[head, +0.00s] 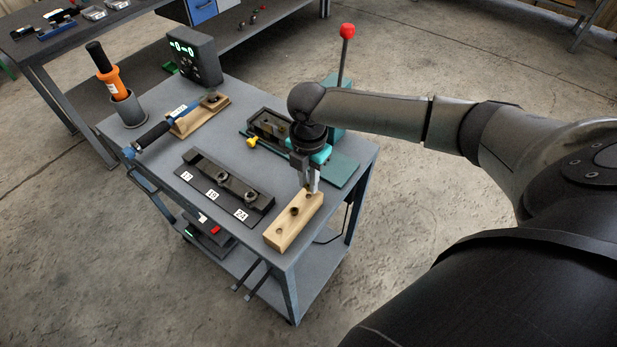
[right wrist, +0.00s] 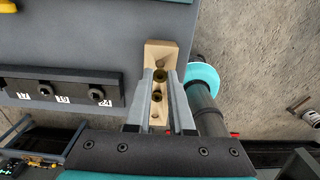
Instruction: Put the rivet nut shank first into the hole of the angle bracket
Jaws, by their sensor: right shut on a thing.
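My right gripper (head: 313,188) points down over one end of a pale wooden block (head: 286,230) at the table's front right corner. I cannot tell whether the nut still touches the block. I cannot make out the angle bracket for sure. My left gripper is not in view.
A dark rack (head: 228,180) with number labels and collars lies left of the block. A screwdriver-like tool (head: 158,131), an orange-handled tool (head: 107,75) and a display box (head: 192,55) are farther left.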

